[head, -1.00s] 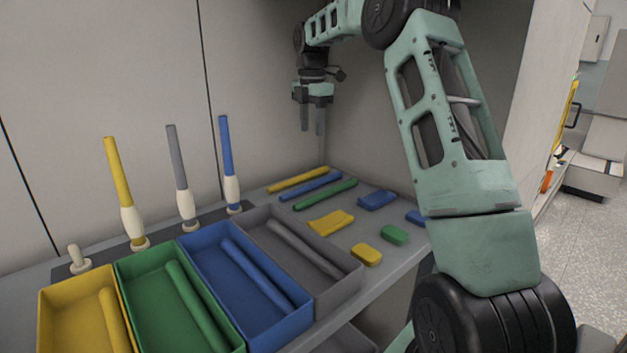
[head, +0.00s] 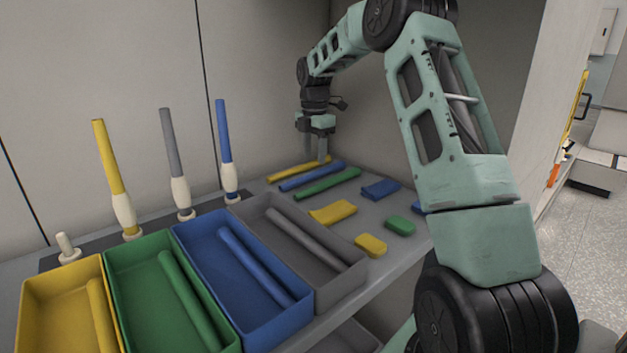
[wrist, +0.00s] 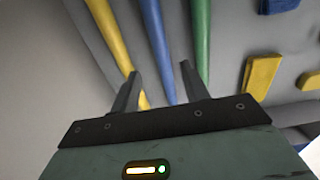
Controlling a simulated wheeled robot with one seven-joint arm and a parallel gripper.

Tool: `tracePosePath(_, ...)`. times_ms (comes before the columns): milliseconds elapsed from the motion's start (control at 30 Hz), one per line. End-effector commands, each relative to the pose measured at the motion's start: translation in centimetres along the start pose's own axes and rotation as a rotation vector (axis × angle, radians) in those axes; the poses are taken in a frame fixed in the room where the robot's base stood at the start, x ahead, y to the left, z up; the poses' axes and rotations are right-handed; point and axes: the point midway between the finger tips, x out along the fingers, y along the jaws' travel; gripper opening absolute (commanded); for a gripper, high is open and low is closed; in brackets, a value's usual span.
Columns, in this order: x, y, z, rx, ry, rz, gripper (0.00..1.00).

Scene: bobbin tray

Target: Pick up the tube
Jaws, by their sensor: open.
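Three loose tubes lie side by side on the table near the back wall: a yellow tube (head: 298,169), a blue tube (head: 312,176) and a green tube (head: 328,184). In the wrist view, the fingers (wrist: 161,80) are apart; the yellow tube (wrist: 110,40) runs by the left finger, the blue tube (wrist: 158,50) shows between the fingers, and the green tube (wrist: 202,45) is by the right finger. The task does not say which tube.
Yellow (head: 30,310), green (head: 115,280), blue (head: 190,265) and grey (head: 345,285) trays each hold a tube. Upright yellow, grey and blue tubes stand on pegs behind them; one peg (head: 68,247) is bare. Folded cloths (head: 333,212) and small blocks (head: 371,245) lie right of the tubes.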

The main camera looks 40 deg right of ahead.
Motion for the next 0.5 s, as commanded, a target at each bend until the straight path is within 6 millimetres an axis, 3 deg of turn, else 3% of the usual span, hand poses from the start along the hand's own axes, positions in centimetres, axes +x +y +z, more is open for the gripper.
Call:
tracePosePath(167,0.9,-0.1,-0.1,0.000,0.000,-0.001,0.46)
tracePosePath(500,5.4,-0.4,-0.3,-0.001,0.001,-0.001,0.46)
